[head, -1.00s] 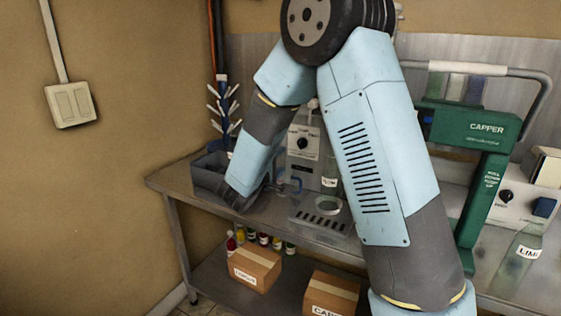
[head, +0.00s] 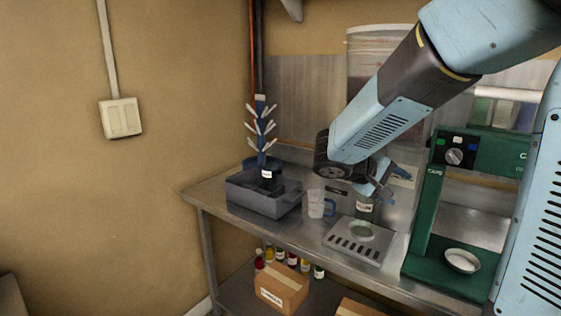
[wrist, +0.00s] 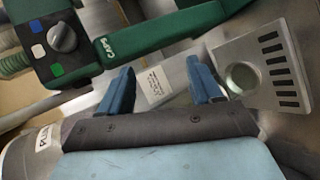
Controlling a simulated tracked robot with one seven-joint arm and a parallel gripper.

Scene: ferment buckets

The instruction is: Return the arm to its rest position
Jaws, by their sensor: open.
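My gripper (head: 384,192) is in the head view, above the bench between the drip tray and the green capper. The wrist view shows its two blue fingers (wrist: 162,86) spread apart with nothing held between them. A white printed card or box (wrist: 160,84) lies beyond the fingers there. My arm reaches in from the upper right of the head view, bent, with its forearm sloping down to the left.
The green capper (head: 432,215) stands right of the gripper. The slotted drip tray (head: 345,243) lies below it. A measuring jug (head: 316,203) and a grey crate (head: 262,203) with a bottle tree (head: 262,130) stand left. A large bucket (head: 365,60) is behind the arm. A carton (head: 282,288) is below.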

